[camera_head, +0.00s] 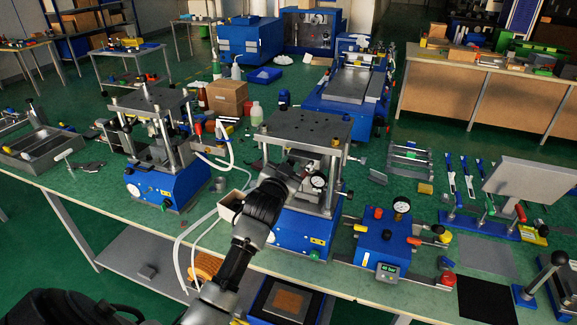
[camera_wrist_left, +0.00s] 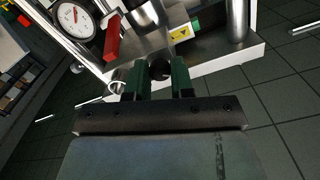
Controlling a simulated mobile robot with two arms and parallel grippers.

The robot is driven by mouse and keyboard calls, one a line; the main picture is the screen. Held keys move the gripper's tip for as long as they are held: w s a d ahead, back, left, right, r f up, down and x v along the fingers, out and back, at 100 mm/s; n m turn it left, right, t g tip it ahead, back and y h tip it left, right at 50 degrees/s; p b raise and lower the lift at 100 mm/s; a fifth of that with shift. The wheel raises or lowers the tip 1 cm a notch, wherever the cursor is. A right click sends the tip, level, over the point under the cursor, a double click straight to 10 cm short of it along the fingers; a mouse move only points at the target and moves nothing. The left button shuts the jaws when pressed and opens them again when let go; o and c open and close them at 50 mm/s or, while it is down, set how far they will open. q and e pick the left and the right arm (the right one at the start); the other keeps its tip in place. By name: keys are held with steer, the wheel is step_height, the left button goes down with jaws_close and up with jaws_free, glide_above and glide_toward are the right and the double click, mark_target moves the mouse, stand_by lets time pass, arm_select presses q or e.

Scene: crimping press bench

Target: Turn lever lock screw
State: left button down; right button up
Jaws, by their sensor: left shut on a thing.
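My left gripper (camera_head: 293,170) reaches into the middle press, between its columns, in the head view. In the left wrist view its two green fingers (camera_wrist_left: 162,80) are shut on a small dark round knob (camera_wrist_left: 160,69), which seems to be the lever lock screw. The arm hides the knob in the head view. The middle press has a grey top plate (camera_head: 305,128) and a blue base (camera_head: 303,228). In the wrist view a red handle (camera_wrist_left: 112,38) and a dial gauge (camera_wrist_left: 75,18) are left of the fingers. My right gripper is in neither view.
A second press (camera_head: 165,183) stands to the left on the bench. A blue unit (camera_head: 385,240) with a gauge and red knobs stands right of the middle press. A cardboard box (camera_head: 227,97) and bottles are behind. Tools lie toward the right.

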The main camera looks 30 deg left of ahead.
arm_select(q)
steer(key=shift+f, duration=0.15)
stand_by(0.3)
steer(key=c, duration=1)
jaws_free()
steer(key=shift+o, duration=0.2)
steer(key=b+v, duration=0.2)
steer(key=v, duration=0.8)
steer(key=shift+s+b, duration=0.3)
steer(key=shift+s, duration=0.1)
